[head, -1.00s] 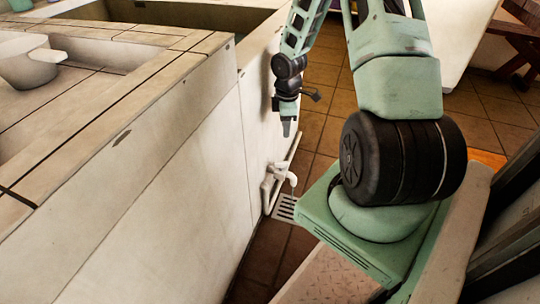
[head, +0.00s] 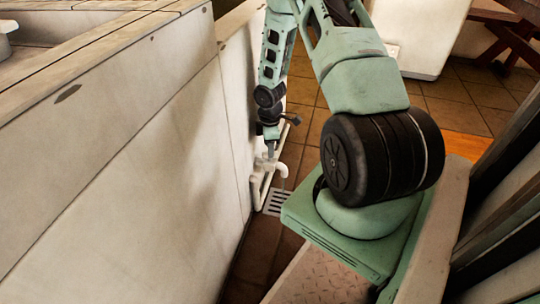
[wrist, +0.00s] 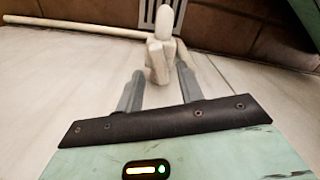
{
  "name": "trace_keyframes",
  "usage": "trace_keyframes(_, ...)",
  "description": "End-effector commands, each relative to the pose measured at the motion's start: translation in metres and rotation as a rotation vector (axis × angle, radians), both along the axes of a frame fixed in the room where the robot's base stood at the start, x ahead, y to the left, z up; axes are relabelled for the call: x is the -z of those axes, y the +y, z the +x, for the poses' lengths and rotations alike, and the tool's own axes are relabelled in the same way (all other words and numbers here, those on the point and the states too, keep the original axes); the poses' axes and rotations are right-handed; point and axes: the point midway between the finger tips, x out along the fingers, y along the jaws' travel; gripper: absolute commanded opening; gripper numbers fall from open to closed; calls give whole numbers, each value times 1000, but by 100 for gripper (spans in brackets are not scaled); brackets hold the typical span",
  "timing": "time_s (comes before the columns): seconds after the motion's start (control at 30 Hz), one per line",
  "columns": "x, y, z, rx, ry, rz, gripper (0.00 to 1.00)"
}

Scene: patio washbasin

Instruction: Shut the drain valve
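The drain valve (head: 281,170) is a white tap with a bent spout on a white pipe, low on the pale wall. In the wrist view the valve (wrist: 158,58) shows as a pale knobbly body, with its near part between my fingertips. My gripper (wrist: 160,72) is open, with a grey finger on each side of it. I cannot tell whether either finger touches it. In the head view my gripper (head: 271,151) points down right at the top of the valve and hides part of it. The turn of the handle is not clear.
A floor drain grate (head: 277,202) lies below the spout. A white pipe (wrist: 80,25) runs along the wall's foot. The pale basin wall (head: 130,150) stands close on the left. Brown floor tiles (head: 305,92) are open beyond the arm.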

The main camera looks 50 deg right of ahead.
Motion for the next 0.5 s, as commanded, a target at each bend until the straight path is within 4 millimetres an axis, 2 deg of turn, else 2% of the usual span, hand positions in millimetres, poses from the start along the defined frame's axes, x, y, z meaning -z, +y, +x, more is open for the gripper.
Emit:
trace_keyframes(0.03, 10, 0, 0, -1, 0, 0, 37)
trace_keyframes(0.13, 17, 0, 0, 0, -1, -1, 37)
trace_keyframes(0.5, 20, 0, 0, 1, 0, 0, 37)
